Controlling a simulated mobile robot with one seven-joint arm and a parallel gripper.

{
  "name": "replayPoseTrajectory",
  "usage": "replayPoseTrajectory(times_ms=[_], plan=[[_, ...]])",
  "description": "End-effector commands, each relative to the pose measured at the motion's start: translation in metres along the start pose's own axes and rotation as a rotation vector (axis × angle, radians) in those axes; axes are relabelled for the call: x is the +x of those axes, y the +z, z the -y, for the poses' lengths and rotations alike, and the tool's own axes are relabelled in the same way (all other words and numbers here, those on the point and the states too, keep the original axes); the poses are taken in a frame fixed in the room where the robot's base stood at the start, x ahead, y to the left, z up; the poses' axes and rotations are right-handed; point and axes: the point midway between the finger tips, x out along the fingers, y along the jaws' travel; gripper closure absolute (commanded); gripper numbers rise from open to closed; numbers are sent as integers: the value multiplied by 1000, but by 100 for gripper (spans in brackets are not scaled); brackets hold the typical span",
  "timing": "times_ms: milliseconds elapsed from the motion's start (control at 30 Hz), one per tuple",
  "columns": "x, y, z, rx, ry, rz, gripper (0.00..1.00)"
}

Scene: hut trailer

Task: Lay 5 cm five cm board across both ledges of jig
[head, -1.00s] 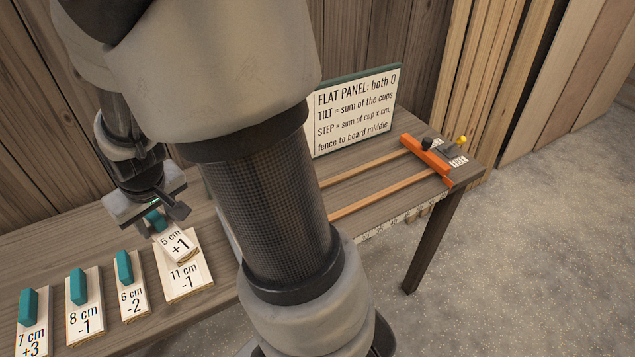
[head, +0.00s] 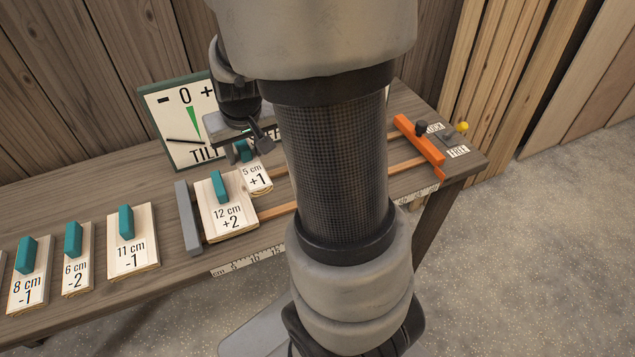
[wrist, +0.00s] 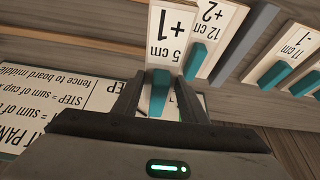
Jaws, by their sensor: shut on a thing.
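My gripper (head: 250,143) is shut on the teal handle of the 5 cm board (head: 258,177), marked +1. The wrist view shows the board (wrist: 172,32) beyond my fingers (wrist: 160,100). The jig has two orange ledges (head: 408,165), a grey stop (head: 188,216) at the left and an orange fence (head: 420,140) at the right. A 12 cm board (head: 232,221), marked +2, lies by the grey stop. The 5 cm board is just right of it, over the ledge area. I cannot tell whether it touches the ledges. My arm hides the jig's middle.
The 11 cm (head: 136,256), 6 cm (head: 77,278) and 8 cm (head: 33,292) boards lie on the bench to the left. A tilt dial sign (head: 180,110) stands behind. A ruler (head: 248,262) runs along the front edge. Yellow (head: 461,127) and black (head: 421,128) knobs are at the right end.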

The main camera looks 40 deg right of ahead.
Motion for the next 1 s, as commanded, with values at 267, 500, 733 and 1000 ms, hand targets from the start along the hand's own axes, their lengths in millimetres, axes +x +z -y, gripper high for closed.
replayPoseTrajectory(times_ms=[267, 500, 733, 1000], plan=[[44, 19, -24, 49, 19, 4, 86], [66, 27, -22, 46, 18, -1, 86], [94, 39, -23, 47, 18, 2, 86], [98, 40, -22, 45, 18, -2, 86]])
